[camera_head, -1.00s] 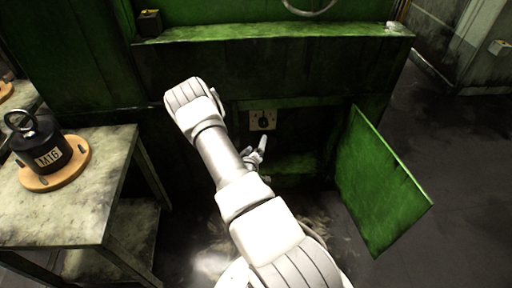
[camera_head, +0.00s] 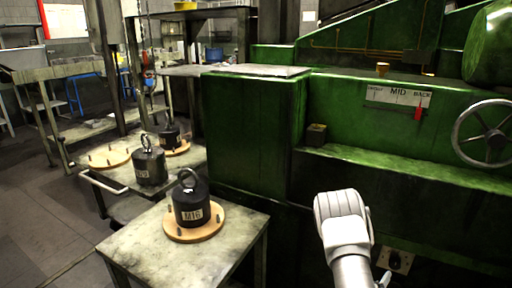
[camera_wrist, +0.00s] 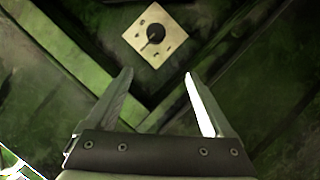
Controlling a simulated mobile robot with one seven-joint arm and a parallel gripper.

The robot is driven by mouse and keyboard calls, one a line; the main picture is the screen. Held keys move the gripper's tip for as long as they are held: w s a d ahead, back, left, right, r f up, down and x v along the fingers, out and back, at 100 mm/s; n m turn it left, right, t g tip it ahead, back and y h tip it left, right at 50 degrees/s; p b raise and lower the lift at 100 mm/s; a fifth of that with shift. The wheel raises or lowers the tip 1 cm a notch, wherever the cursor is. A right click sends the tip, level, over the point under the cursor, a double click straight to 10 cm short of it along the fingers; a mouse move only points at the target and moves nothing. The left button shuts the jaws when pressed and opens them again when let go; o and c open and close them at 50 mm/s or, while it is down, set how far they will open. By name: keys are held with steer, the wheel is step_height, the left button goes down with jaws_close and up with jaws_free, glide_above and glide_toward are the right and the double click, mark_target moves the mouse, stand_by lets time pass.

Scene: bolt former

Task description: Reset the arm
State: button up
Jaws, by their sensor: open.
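My arm rises from the bottom of the head view in front of the green machine (camera_head: 252,135). My gripper (camera_wrist: 158,78) is open and empty in the wrist view, its two fingers apart with nothing between them. Beyond the fingertips is a pale square plate (camera_wrist: 143,32) with a dark round knob or hole at its middle. The plate also shows in the head view (camera_head: 402,257), partly cut off, right of my arm.
A table (camera_head: 140,240) at the lower left holds a black M16 weight (camera_head: 191,205) on a wooden disc. More weights stand on a bench behind. A handwheel (camera_head: 486,134) and a MID/BACK scale (camera_head: 397,97) with a red pointer are on the machine at right.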

steer(key=w+a+r+m+y, duration=0.1)
steer(key=w+a+r+y, duration=0.1)
steer(key=a+r, duration=0.4)
steer(key=w+a+r+m+y, duration=0.1)
steer(key=w+a+r+y, duration=0.25)
steer(key=r, duration=0.45)
steer(key=s+a+r+y, duration=0.3)
steer(key=s+a+r, duration=0.2)
steer(key=a+r, duration=0.6)
steer(key=s+a+r+n+g+y, duration=0.2)
steer(key=s+a+r, duration=0.4)
steer(key=s+r, duration=0.4)
steer(key=s+a+r+n+g, duration=0.1)
steer(key=s+a+r+g, duration=0.15)
steer(key=s, duration=1.55)
step_height(320, 180, up, 28)
steer(key=p, duration=2.7)
steer(key=shift+w+d+f+p, duration=0.15)
steer(key=shift+w+p, duration=0.15)
steer(key=shift+p, duration=0.1)
steer(key=shift+t, duration=0.25)
